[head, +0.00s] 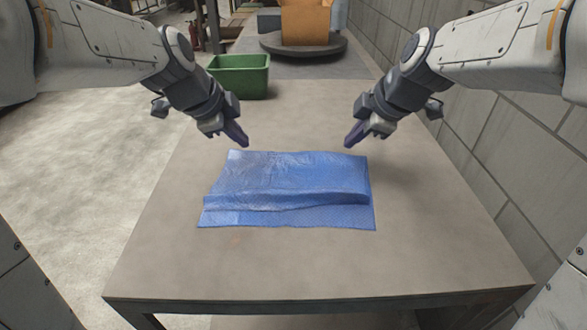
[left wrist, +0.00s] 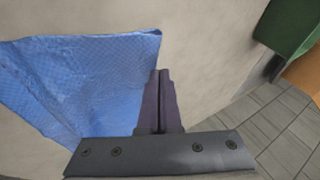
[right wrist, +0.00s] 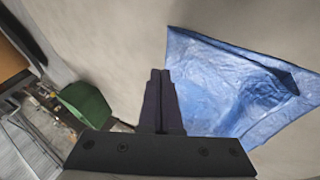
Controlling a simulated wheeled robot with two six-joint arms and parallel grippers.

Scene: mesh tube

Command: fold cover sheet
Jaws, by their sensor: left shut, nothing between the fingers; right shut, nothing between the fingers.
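A blue cover sheet (head: 290,180) lies on the middle of the table. Its far part is folded over toward the near side, with a raised, rounded ridge across it and a flat single strip along the near edge. My left gripper (head: 240,142) is shut and empty above the sheet's far left corner. My right gripper (head: 350,143) is shut and empty above its far right corner. The sheet also shows in the left wrist view (left wrist: 90,75), left of the fingers, and in the right wrist view (right wrist: 225,85), right of the fingers.
The grey-brown table (head: 420,250) is bare around the sheet. A green bin (head: 240,78) stands beyond the sheet, near the table's far left. A block wall (head: 530,150) runs along the right side. Open floor lies on the left.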

